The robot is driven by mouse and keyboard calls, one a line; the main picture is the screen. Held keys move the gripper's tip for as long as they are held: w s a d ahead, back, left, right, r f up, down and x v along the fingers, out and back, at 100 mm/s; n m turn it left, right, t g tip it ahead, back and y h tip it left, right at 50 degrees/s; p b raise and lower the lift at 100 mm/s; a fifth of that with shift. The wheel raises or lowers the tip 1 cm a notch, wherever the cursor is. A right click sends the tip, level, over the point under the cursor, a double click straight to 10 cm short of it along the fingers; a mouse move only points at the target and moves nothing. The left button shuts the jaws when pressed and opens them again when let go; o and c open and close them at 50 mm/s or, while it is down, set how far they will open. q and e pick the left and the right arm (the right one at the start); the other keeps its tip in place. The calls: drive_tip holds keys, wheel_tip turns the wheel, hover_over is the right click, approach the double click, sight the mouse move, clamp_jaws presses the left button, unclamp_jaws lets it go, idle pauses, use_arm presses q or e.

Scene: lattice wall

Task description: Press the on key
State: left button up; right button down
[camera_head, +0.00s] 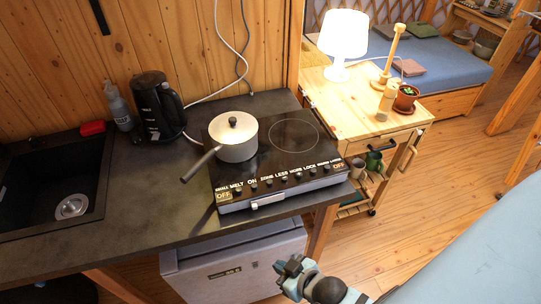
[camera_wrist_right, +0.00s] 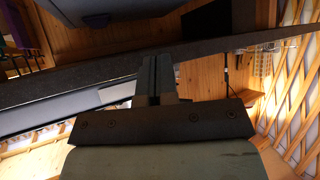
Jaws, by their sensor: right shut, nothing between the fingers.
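The black hob (camera_head: 272,163) lies on the dark worktop. A row of small keys runs along its front strip, with white labels above. The on key (camera_head: 253,187), under the label ON, is in the left part of the row and is uncovered. My right gripper (camera_head: 289,266) is shut and empty. It is below the hob's front edge in the picture, in front of the counter, and apart from the keys. Its shut fingers (camera_wrist_right: 154,77) also show in the right wrist view, with the keys not in sight there. My left gripper is not in view.
A lidded saucepan (camera_head: 236,146) stands on the hob's left side, its handle reaching toward the front left. A kettle (camera_head: 157,105) and the sink (camera_head: 50,190) are further left. A wooden trolley (camera_head: 365,92) with a lit lamp (camera_head: 343,36) stands right of the counter.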

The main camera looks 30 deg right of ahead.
drive_tip(key=w+a+r+n+y+p, duration=0.25)
drive_tip(key=w+r+n+y, duration=0.4)
drive_tip(key=r+n, duration=0.45)
drive_tip(key=w+a+r+n+y+p, duration=0.1)
drive_tip(key=w+a+r+n+y, duration=0.35)
drive_tip(key=w+r+n, duration=0.5)
drive_tip(key=w+d+r+n+g+h+p, duration=0.1)
drive_tip(key=w+d+n+g+h, duration=0.1)
drive_tip(key=d+n, duration=0.4)
drive_tip(key=w+d+r+n+g+h+p, duration=0.1)
drive_tip(key=w+d+n+g+h, duration=0.2)
drive_tip(key=d+n+h, duration=0.2)
drive_tip(key=shift+d+n, duration=0.45)
drive_tip(key=shift+n, duration=0.9)
drive_tip(key=shift+w, duration=0.1)
drive_tip(key=shift+f, duration=0.2)
